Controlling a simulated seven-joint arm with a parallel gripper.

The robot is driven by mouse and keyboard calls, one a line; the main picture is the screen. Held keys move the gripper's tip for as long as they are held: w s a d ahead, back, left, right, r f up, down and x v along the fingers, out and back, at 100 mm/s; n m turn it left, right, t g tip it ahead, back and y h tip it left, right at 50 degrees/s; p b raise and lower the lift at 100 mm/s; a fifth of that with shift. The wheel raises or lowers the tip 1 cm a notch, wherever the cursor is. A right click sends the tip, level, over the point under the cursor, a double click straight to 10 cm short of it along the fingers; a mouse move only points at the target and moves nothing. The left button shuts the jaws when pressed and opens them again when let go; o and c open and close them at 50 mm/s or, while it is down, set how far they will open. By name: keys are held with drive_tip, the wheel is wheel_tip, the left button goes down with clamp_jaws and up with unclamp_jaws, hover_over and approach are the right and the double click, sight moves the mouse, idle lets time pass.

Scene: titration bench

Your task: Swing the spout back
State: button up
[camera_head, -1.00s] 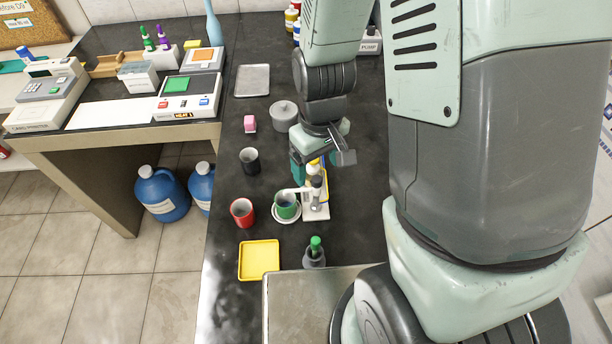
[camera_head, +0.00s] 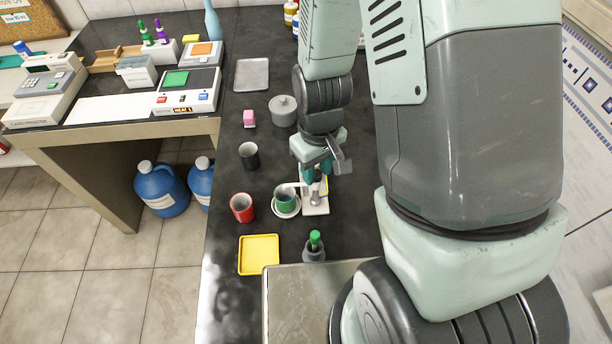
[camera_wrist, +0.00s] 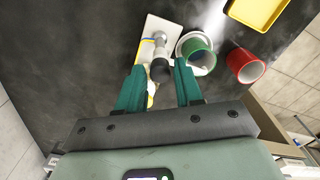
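A small white stand (camera_head: 316,207) stands on the dark bench. Its white spout (camera_head: 292,186) points left over a green cup (camera_head: 287,200) on a white saucer (camera_head: 277,214). In the wrist view the stand's white base (camera_wrist: 164,27) and its post with a dark round top (camera_wrist: 160,70) show beside the green cup (camera_wrist: 197,46). My gripper (camera_wrist: 159,75) is open, with teal fingers on either side of the dark top in the picture. I cannot tell whether they touch it. In the head view my gripper (camera_head: 319,174) is above the stand and partly hides it.
A red cup (camera_head: 242,207) stands left of the saucer. A yellow tray (camera_head: 259,254) and a green-capped bottle (camera_head: 314,247) are nearer the front.

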drive_tip(key=c, duration=0.5)
drive_tip(key=shift+o, duration=0.2)
drive_tip(key=n, duration=0.2)
drive_tip(key=shift+n, duration=0.4)
drive_tip(key=n, duration=0.9)
